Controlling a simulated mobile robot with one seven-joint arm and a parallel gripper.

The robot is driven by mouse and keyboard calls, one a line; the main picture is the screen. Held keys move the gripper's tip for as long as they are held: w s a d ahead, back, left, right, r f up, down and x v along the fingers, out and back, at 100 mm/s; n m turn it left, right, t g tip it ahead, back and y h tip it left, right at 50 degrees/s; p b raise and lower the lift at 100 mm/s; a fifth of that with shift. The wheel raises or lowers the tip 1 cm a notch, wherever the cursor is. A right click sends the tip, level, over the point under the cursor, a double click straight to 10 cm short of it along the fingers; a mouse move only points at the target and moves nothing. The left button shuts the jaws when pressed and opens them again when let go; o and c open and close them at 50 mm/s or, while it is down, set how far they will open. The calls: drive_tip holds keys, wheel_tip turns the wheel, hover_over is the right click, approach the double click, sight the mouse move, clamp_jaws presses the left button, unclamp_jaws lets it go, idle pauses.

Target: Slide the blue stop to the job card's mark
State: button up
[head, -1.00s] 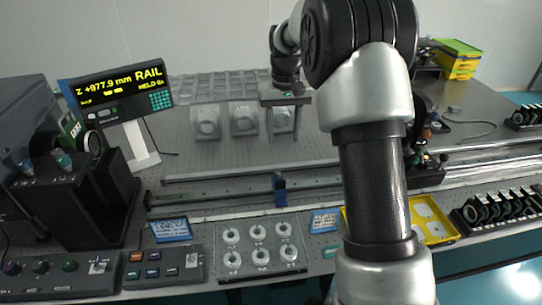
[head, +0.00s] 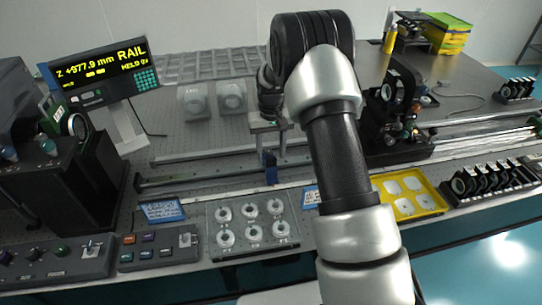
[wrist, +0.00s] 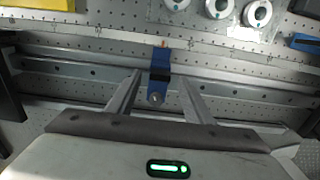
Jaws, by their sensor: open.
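The blue stop (head: 270,168) sits on the long metal rail (head: 205,180). In the wrist view the blue stop (wrist: 161,66) stands upright across the rail (wrist: 85,70), with a round metal screw at its near end. My gripper (head: 267,146) is open above the rail at the stop. In the wrist view its two fingers (wrist: 158,84) lie on either side of the stop, with gaps showing; their exact height is unclear. Two blue-framed cards, one at left (head: 162,211) and one partly behind my arm (head: 310,197), have text too small to read.
A display (head: 100,72) reads "Z +977.9 mm RAIL". A plate of white rings (head: 252,226) lies in front of the rail. Dark optics (head: 395,115) stand on the rail at right. A yellow tray (head: 437,198) is at front right.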

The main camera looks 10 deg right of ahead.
drive_tip(key=shift+f, duration=1.05)
clamp_jaws()
drive_tip(key=d+b, duration=0.1)
drive_tip(key=d, duration=1.3)
drive_tip(key=shift+b, duration=0.3)
unclamp_jaws()
